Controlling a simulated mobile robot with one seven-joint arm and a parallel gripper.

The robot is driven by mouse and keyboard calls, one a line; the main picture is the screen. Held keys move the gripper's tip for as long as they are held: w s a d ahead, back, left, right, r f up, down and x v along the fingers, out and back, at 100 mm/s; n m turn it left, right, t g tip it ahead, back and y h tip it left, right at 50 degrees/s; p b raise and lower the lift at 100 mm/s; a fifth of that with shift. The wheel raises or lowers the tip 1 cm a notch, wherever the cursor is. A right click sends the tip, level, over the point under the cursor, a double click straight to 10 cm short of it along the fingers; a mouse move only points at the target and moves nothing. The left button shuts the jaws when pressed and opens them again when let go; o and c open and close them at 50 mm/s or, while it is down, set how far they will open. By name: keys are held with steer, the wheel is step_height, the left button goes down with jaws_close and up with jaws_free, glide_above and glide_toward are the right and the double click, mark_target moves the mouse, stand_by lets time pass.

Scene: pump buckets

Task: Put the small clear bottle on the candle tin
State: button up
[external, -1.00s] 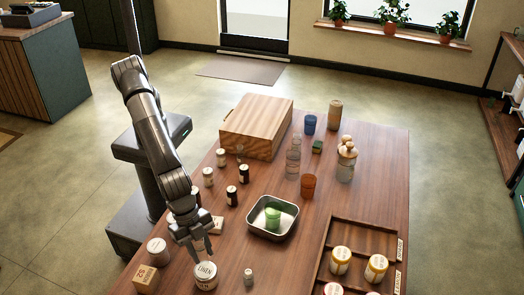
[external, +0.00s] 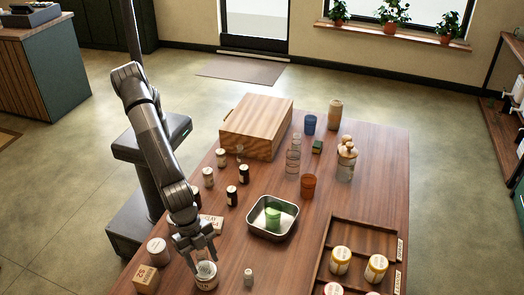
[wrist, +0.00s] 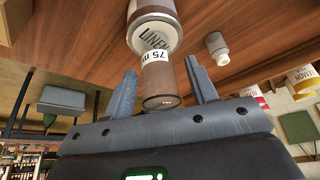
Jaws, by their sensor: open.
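The candle tin (external: 207,283), with a "LINEN" label, stands near the front of the table. In the wrist view its pale lid (wrist: 148,35) faces me. The small clear bottle (wrist: 168,84), with a white "75 ml" label, is between my fingers, its far end against or just over the lid; whether it touches is unclear. My gripper (wrist: 160,76) is open, with a finger on each side of the bottle and a visible gap on the right. In the external view my gripper (external: 204,257) is just above the tin, and the bottle is hard to make out there.
A small white-capped bottle (external: 248,276) stands right of the tin. A box (external: 146,279) and another tin (external: 158,251) stand to the left. A metal pan (external: 258,229) holds a green item. A wooden tray (external: 322,262) with jars is further right.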

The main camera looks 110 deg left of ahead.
steer(key=v, duration=1.2)
steer(key=shift+r, duration=0.15)
steer(key=s+a+r+n, duration=0.1)
steer(key=a+r, duration=0.4)
steer(key=a, duration=0.6)
steer(key=s+a+r+n, duration=0.1)
steer(key=a+r, duration=0.3)
steer(key=a, duration=0.7)
steer(key=s+a+r+n, duration=0.15)
steer(key=a+r, duration=0.35)
steer(key=a, duration=0.6)
steer(key=s+a+f+n+t+y, duration=0.1)
steer(key=s+a+f+n+y, duration=0.1)
steer(key=s+a, duration=1.7)
steer(key=s+f, duration=0.1)
steer(key=s, duration=0.1)
steer(key=shift+s+a+f+n+t, duration=0.25)
steer(key=shift+s+a+n+t, duration=0.1)
steer(key=shift+t, duration=0.05)
